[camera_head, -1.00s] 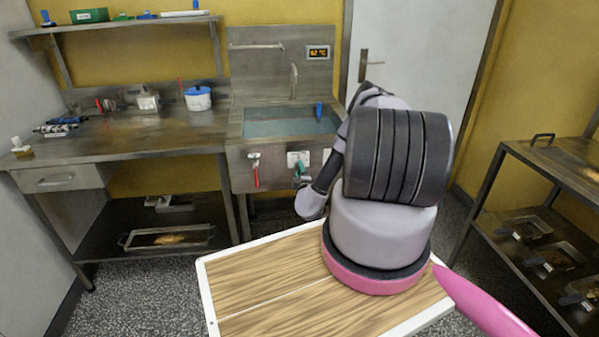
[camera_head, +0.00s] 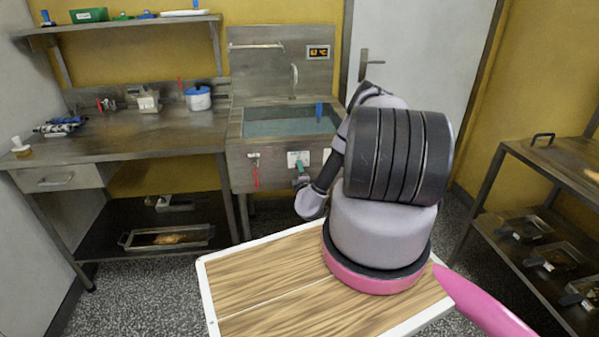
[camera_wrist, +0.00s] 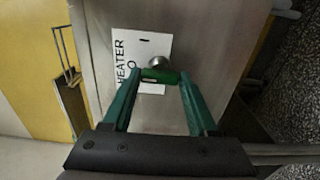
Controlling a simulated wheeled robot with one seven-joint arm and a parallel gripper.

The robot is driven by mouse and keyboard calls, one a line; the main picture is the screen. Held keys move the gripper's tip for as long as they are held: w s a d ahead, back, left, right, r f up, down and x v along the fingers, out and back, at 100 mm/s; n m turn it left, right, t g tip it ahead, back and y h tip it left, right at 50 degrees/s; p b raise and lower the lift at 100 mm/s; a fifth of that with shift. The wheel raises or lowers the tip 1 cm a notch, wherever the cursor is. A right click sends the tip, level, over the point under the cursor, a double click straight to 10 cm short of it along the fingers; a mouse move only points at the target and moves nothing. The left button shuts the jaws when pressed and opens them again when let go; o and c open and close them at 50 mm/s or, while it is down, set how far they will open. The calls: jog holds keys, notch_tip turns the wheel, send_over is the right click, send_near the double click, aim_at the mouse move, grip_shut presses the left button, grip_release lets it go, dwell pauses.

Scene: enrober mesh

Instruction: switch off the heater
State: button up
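The heater switch has a silver round boss and a short green handle (camera_wrist: 162,76), set on a white label (camera_wrist: 127,48) reading "HEATER" with an "O". In the head view the label (camera_head: 293,157) is on the steel front of the sink, with the handle mostly hidden there. My gripper (camera_wrist: 161,78) has green fingers, spread apart on either side of the handle, which lies crosswise between the tips. I cannot tell whether the tips touch it. In the head view my gripper (camera_head: 300,170) is at the sink front.
The water-filled sink basin (camera_head: 290,128) is above the switch. A red lever (camera_head: 256,176) hangs on the sink front to the left. A steel counter (camera_head: 140,138) stands left and a shelved trolley (camera_head: 550,165) right.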

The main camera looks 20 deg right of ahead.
jog(key=shift+o, duration=1.2)
jog(key=v, duration=1)
jog(key=shift+s, duration=0.4)
jog(key=shift+a, duration=0.1)
